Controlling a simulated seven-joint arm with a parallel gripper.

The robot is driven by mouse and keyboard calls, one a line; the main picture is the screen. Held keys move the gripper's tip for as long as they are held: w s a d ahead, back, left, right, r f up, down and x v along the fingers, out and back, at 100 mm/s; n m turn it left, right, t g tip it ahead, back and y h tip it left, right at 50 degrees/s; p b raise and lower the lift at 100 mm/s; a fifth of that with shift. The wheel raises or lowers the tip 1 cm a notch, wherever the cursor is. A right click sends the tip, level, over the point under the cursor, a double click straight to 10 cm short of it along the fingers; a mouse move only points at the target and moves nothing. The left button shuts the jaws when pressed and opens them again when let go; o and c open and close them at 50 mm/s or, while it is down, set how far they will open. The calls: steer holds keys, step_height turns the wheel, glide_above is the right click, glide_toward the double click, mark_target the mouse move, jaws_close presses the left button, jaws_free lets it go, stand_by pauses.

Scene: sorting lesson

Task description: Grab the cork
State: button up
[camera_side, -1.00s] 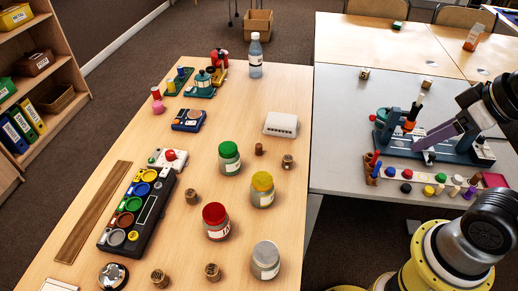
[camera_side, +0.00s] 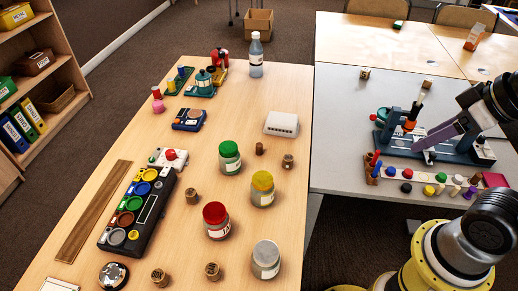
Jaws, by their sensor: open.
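Several small brown corks stand on the wooden table. One cork (camera_side: 192,196) is right of the black tray with coloured cups, and two more (camera_side: 160,277) (camera_side: 212,271) are near the front edge. Two small brown pieces (camera_side: 288,161) (camera_side: 259,149) that look like corks stand right of the green-lidded jar. My gripper (camera_side: 422,149) is at the right, over the grey table, beside a blue stand. It is far from the wooden table's corks. It is open, and no held object shows; its fingertips are small and partly lost against the stand.
Jars with green (camera_side: 229,150), yellow (camera_side: 262,182), red (camera_side: 215,214) and grey (camera_side: 266,254) lids stand among the corks. The black tray (camera_side: 151,215) lies to their left. A rack with coloured pegs (camera_side: 373,170) and small tools crowds the grey table near my gripper.

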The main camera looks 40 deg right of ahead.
steer(key=w+r+n, duration=1.1)
steer(key=w, duration=0.1)
steer(key=n+g, duration=0.6)
steer(key=n, duration=0.5)
glide_above(259, 145)
steer(key=f, duration=3.7)
steer(key=shift+d+f, duration=0.2)
steer(key=shift+f, duration=0.05)
steer(key=shift+a+f, duration=0.15)
steer(key=shift+f, duration=2.95)
jaws_close()
